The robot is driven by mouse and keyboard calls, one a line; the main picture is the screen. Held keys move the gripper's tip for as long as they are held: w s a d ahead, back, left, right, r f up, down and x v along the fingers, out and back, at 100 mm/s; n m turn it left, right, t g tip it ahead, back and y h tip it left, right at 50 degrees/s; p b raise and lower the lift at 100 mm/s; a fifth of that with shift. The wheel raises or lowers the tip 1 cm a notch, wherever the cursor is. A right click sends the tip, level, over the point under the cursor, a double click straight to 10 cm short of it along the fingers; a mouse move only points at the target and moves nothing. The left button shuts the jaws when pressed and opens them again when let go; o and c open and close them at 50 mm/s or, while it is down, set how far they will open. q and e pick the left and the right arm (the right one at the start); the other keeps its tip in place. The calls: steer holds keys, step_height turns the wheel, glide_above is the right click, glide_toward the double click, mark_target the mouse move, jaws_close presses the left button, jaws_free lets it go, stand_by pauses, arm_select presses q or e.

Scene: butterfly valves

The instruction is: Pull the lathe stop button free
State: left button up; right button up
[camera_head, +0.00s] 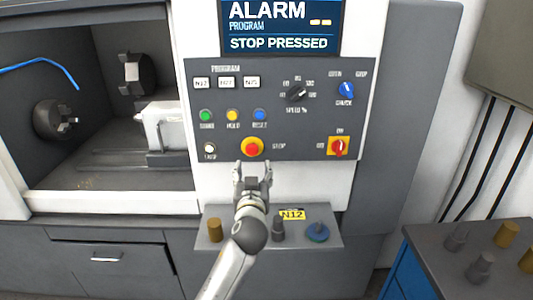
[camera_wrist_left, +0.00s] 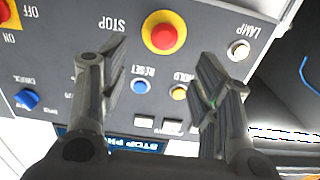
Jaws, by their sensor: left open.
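The lathe stop button (camera_head: 252,146) is a red mushroom button on a yellow ring, low on the dark control panel, with the label STOP to its right. My left gripper (camera_head: 253,172) is open just below it in the head view, fingers pointing up toward the panel. In the left wrist view, the stop button (camera_wrist_left: 163,33) shows upside down between and beyond the two open fingers (camera_wrist_left: 160,72). The fingers look apart from the button, with nothing between them. The screen (camera_head: 281,28) reads ALARM and STOP PRESSED. My right gripper is not in view.
Green, yellow and blue buttons (camera_head: 232,115) sit above the stop button, a white lamp button (camera_head: 209,149) to its left. A red switch (camera_head: 338,146) is at right. A shelf (camera_head: 335,240) below holds small parts. A side cart (camera_head: 425,235) stands at right.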

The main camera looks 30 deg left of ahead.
mark_target(252, 150)
arm_select(q)
steer(key=p+x, duration=0.1)
steer(key=x, duration=0.2)
steer(key=p+x, duration=0.1)
steer(key=x, duration=0.5)
steer(key=shift+a+r+p, duration=0.25)
steer(key=shift+a+p, duration=0.15)
steer(key=shift+a, duration=0.05)
steer(key=shift+w+a+f, duration=0.1)
steer(key=shift+w+a, duration=0.3)
steer(key=shift+w, duration=0.25)
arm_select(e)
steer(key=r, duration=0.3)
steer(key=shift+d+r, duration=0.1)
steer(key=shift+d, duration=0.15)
arm_select(q)
steer(key=shift+c, duration=0.2)
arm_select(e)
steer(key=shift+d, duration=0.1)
